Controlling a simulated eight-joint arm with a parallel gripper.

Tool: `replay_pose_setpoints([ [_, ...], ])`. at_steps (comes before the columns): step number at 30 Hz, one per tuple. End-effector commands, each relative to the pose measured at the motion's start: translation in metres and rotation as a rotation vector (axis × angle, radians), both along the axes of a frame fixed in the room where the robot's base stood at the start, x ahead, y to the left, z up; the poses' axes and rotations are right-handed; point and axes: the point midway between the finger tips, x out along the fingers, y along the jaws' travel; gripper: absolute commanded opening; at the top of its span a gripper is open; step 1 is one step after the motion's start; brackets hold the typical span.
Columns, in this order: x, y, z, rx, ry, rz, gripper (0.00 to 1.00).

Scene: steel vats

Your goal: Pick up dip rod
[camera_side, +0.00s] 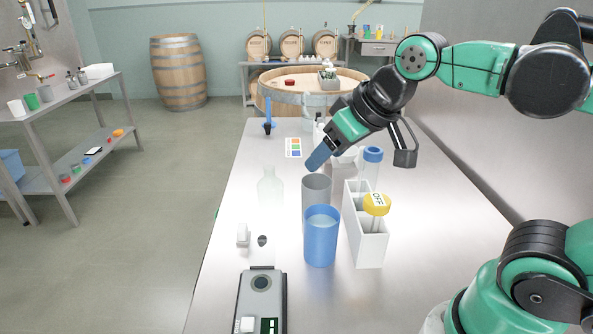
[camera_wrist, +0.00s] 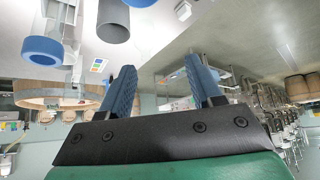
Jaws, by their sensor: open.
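A yellow round head marked "OFF" (camera_side: 376,203) on a thin stem stands in the front part of a white rack (camera_side: 370,250). A blue-capped clear tube (camera_side: 372,156) stands behind it. A slim blue upright piece (camera_side: 268,118) stands farther back on the bench. I cannot tell which of these is the dip rod. My gripper (camera_side: 318,157) is above the bench, left of the blue cap and above the grey cup (camera_side: 316,190). In the wrist view its blue fingers are apart, with nothing held between them (camera_wrist: 158,72). The blue cap (camera_wrist: 42,50) shows at left there.
A blue cup (camera_side: 321,240) stands in front of the grey cup, beside the rack. A clear bottle (camera_side: 271,190) is left of them. A device with a display (camera_side: 262,300) lies at the front. The bench's left side is mostly clear; a wall borders the right.

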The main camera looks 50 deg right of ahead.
Motion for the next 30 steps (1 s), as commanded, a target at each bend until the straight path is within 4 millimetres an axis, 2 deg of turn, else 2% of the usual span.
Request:
replay_pose_setpoints([
  [4, 0.000, 0.000, 0.041, 0.000, 0.000, 0.000, 0.58],
  [10, 0.013, -0.033, 0.047, 0.050, 0.151, -0.190, 0.58],
  [18, 0.028, -0.092, 0.047, 0.148, 0.388, -0.497, 0.58],
  [24, 0.031, -0.132, 0.042, 0.217, 0.533, -0.691, 0.58],
  [27, 0.030, -0.148, 0.038, 0.247, 0.591, -0.769, 0.58],
  [30, 0.030, -0.146, 0.019, 0.246, 0.592, -0.765, 0.58],
])
